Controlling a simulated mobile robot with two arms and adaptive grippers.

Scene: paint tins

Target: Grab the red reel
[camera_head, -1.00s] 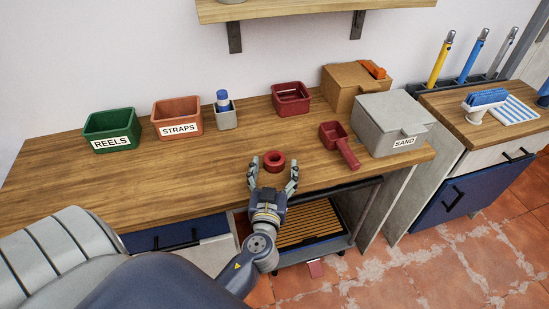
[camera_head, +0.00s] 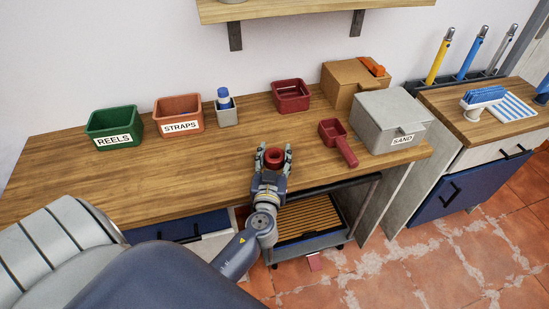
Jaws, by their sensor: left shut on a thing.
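The red reel (camera_head: 273,156) is a small ring near the front middle of the wooden bench. My left gripper (camera_head: 273,153) is around it, with one finger on each side, and is shut on it. The reel seems to be at or just above the bench top; I cannot tell if it touches the wood. My right gripper does not show in this view.
A dark red box (camera_head: 291,97), a red scoop (camera_head: 339,144) and a grey SAND box (camera_head: 393,122) are to the right.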

